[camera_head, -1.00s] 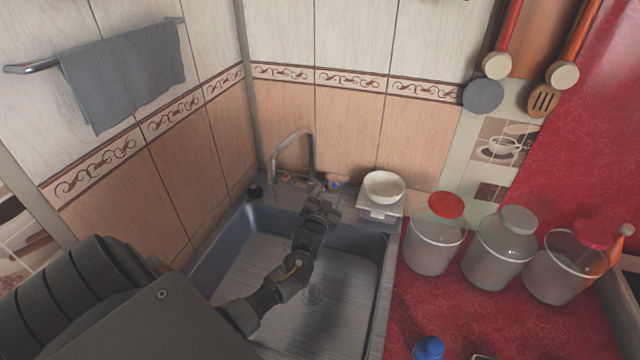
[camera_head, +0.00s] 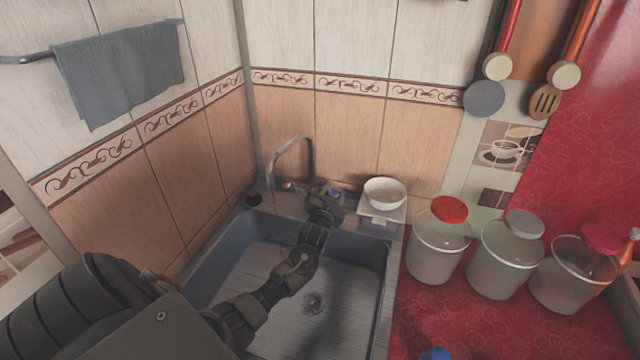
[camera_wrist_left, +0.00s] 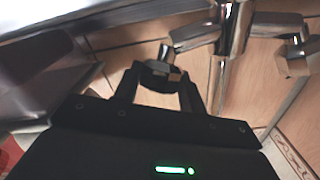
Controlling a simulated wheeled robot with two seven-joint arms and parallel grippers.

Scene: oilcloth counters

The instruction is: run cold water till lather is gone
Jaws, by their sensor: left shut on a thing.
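The chrome faucet (camera_head: 311,150) stands at the back of the sink (camera_head: 226,262), with a curved spout. It has a red-marked hot tap handle (camera_head: 286,184) on the left and a blue-marked cold tap handle (camera_head: 336,189) on the right. My left gripper (camera_head: 326,194) is shut on the cold tap handle and partly hides it. In the left wrist view the gripper fingers (camera_wrist_left: 162,76) close around the end of a chrome handle (camera_wrist_left: 188,40) beside the faucet post. No water stream or lather can be made out; the basin floor and drain are visible. My right gripper is out of view.
A white bowl (camera_head: 384,191) sits on a small white stand right of the faucet. Lidded jars (camera_head: 437,248) line the red counter (camera_head: 450,310) at right. A grey towel (camera_head: 122,75) hangs on the left wall. The basin is open around my arm.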

